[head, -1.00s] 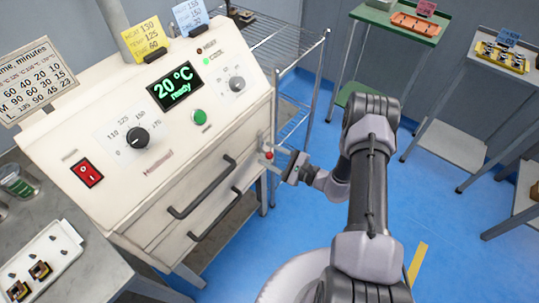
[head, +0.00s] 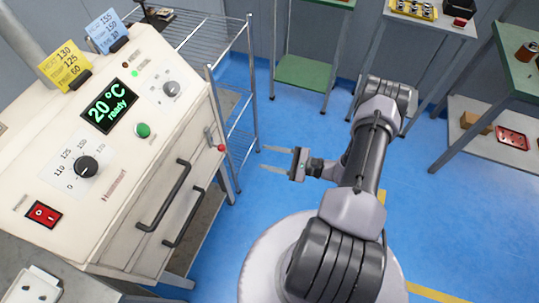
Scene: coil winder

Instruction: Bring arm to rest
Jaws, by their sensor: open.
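My gripper (head: 273,159) is in the head view, right of the white machine (head: 75,130). Its two fingers are spread apart, point left and hold nothing. They hang over the blue floor, apart from the small red knob (head: 222,148) on the machine's right side. My arm is bent and reaches forward from my round base. The machine's display (head: 109,105) reads 20 °C, ready. Its two dark drawer handles (head: 164,195) are on the front, and the drawers look shut.
A wire shelf rack (head: 243,120) stands behind the machine, near my gripper. A green shelf stand (head: 303,73) and a grey-topped table (head: 440,22) stand at the back. A green table (head: 522,62) with a lower shelf is at right. Blue floor is free around my arm.

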